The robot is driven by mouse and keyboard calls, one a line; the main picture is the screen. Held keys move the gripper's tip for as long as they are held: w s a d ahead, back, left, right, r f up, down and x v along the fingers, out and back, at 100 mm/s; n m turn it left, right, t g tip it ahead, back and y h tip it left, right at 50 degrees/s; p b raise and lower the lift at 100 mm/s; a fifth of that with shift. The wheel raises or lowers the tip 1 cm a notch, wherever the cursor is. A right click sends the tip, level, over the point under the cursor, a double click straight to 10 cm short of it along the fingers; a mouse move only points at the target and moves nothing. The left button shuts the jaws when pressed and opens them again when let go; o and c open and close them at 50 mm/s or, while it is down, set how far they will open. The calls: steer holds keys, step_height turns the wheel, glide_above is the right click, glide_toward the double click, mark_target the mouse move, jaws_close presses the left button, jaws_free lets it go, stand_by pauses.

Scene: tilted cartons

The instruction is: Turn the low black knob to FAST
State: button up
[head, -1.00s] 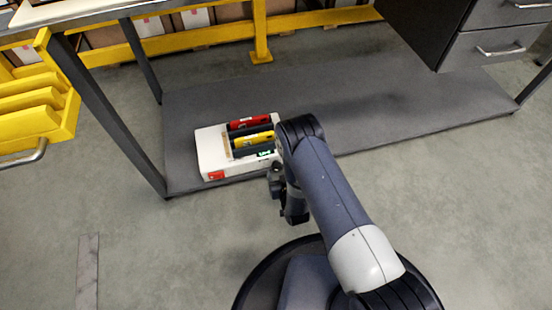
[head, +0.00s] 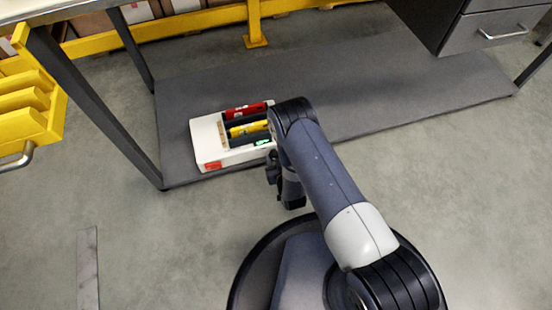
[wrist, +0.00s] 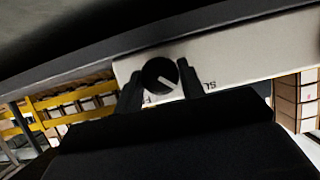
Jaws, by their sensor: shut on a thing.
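The low black knob (wrist: 158,75) is round with a white pointer line and sits on the front of a white device. In the wrist view the pointer slants toward the lower right. My gripper (wrist: 159,83) has one finger on each side of the knob and is shut on it. Letters "SL" show right of the knob; other lettering beside the left finger is mostly covered. In the head view the white charger box (head: 207,143), with red and yellow batteries, stands on the low grey shelf. There my arm hides the gripper's tips, and the knob cannot be seen.
The grey shelf (head: 400,100) runs low under a table, with its dark leg (head: 95,110) left of the box. A drawer unit (head: 490,35) hangs at the upper right. The floor in front is open.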

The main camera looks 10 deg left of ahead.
steer(key=c, duration=0.3)
steer(key=m+y, duration=0.1)
steer(key=m, duration=0.1)
steer(key=shift+w+d+m+g+y, duration=0.1)
steer(key=shift+d+m+g+y, duration=0.05)
steer(key=shift+m+g+y, duration=0.25)
steer(key=m+y, duration=0.2)
steer(key=m, duration=0.1)
steer(key=shift+d+f+g, duration=0.1)
steer(key=shift+g, duration=0.2)
steer(key=m+y, duration=0.2)
steer(key=m, duration=0.1)
steer(key=shift+w+f+m, duration=0.1)
steer(key=shift+m, duration=0.2)
steer(key=shift+f+m+y, duration=0.1)
steer(key=shift+m+y, duration=0.8)
steer(key=shift+m, duration=1)
